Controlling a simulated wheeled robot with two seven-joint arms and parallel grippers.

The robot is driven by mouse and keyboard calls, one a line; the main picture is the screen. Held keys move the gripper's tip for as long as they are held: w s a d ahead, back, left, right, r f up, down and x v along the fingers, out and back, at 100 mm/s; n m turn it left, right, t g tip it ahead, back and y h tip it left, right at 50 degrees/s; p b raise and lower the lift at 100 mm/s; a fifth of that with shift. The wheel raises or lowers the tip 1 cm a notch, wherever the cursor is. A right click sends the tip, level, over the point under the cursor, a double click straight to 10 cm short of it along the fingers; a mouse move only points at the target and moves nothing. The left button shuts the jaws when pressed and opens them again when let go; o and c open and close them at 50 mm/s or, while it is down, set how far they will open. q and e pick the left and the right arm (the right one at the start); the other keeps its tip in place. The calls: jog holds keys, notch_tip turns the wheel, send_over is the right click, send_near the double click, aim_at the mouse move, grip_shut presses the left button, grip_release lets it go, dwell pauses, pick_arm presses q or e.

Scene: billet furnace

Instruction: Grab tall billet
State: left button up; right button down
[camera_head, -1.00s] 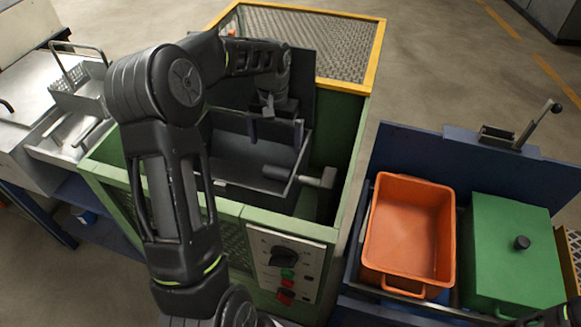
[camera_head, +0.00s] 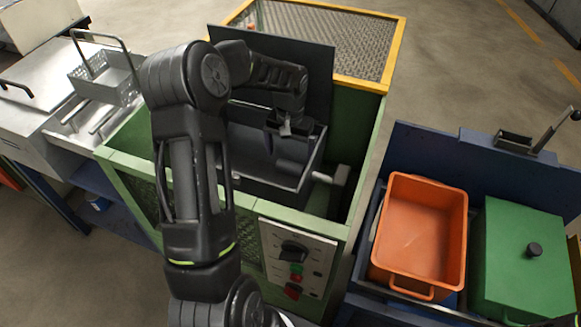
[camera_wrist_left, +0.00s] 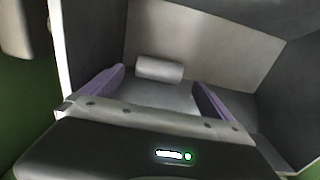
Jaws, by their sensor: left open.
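A grey cylindrical billet (camera_wrist_left: 160,68) lies on its side in an open dark metal tray (camera_wrist_left: 205,37) in the left wrist view. In the head view the dark billet (camera_head: 292,168) is partly hidden below my left gripper (camera_head: 284,145), inside the tray (camera_head: 250,179). My left gripper is open and points down into the tray. In the left wrist view its two purple-grey fingers (camera_wrist_left: 158,78) stand apart, one to each side of the billet and slightly nearer the camera. I see no contact. My right gripper is not in view.
The tray sits inside a green furnace box (camera_head: 140,174) with a control panel (camera_head: 292,260) in front. A tray handle (camera_head: 330,178) sticks out to the right. An orange bin (camera_head: 422,232) and a green lidded box (camera_head: 522,260) stand at right. A wire basket (camera_head: 108,80) is at left.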

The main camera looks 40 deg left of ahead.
aim_at(291, 163)
pick_arm(q)
jog(key=shift+f, duration=0.1)
notch_tip(291, 163, down, 5)
dwell(0.5)
jog(key=shift+c, duration=0.5)
jog(key=shift+w, duration=0.1)
grip_shut()
dwell(0.8)
jog(key=shift+r, duration=0.3)
notch_tip(291, 163, up, 18)
jog(key=s+d+b, duration=0.1)
jog(key=s+d, duration=0.1)
jog(key=s, duration=0.6)
jog(key=s+d+b, duration=0.1)
jog(key=s+d, duration=0.2)
jog(key=s, duration=0.6)
jog(key=shift+d+f, duration=0.2)
jog(key=shift+d, duration=0.1)
jog(key=shift+s, duration=0.1)
